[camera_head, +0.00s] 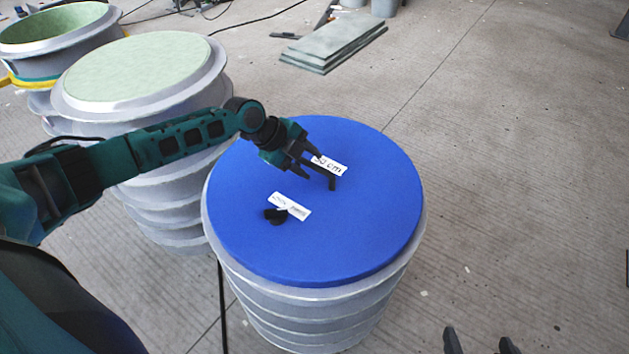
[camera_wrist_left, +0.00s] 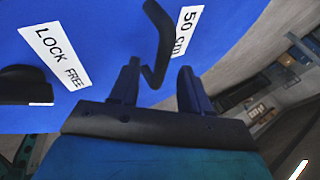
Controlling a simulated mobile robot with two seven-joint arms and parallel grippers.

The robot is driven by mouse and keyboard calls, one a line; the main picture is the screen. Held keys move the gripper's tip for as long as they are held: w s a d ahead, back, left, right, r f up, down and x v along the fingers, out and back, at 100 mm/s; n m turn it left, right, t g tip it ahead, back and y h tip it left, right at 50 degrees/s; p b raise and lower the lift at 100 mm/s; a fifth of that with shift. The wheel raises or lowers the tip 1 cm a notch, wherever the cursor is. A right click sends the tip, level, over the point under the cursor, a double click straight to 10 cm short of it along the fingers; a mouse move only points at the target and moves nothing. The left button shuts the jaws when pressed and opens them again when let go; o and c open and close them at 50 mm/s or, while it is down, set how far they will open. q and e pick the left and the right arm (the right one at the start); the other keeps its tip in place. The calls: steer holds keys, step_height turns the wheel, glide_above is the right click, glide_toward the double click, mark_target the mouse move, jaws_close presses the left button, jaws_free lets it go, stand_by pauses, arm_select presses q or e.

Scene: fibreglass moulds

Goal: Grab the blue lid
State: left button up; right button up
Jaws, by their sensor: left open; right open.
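The blue lid (camera_head: 350,235) lies flat on top of a grey ribbed cylindrical mould (camera_head: 330,310). It fills much of the left wrist view (camera_wrist_left: 90,20). A bent black handle (camera_head: 332,183) stands on the lid beside a white "50 cm" label. My left gripper (camera_head: 316,163) is over the lid at this handle, fingers open. In the left wrist view the handle (camera_wrist_left: 163,40) appears between the two spread fingertips (camera_wrist_left: 158,75); contact cannot be told. My right gripper (camera_head: 480,340) shows only as two spread fingertips at the bottom edge, away from the lid.
A black knob (camera_head: 275,216) sits on the lid by a "LOCK FREE" label (camera_wrist_left: 53,57). Another mould with a pale green top (camera_head: 135,68) stands close at left, with a further one (camera_head: 55,25) behind. Flat slabs (camera_head: 335,42) lie at the back. Floor at right is clear.

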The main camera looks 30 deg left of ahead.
arm_select(q)
steer(key=shift+w+d+f, duration=0.25)
steer(key=shift+w+f, duration=0.05)
steer(key=shift+f, duration=0.15)
jaws_close()
stand_by(1.1)
steer(key=shift+r, duration=0.15)
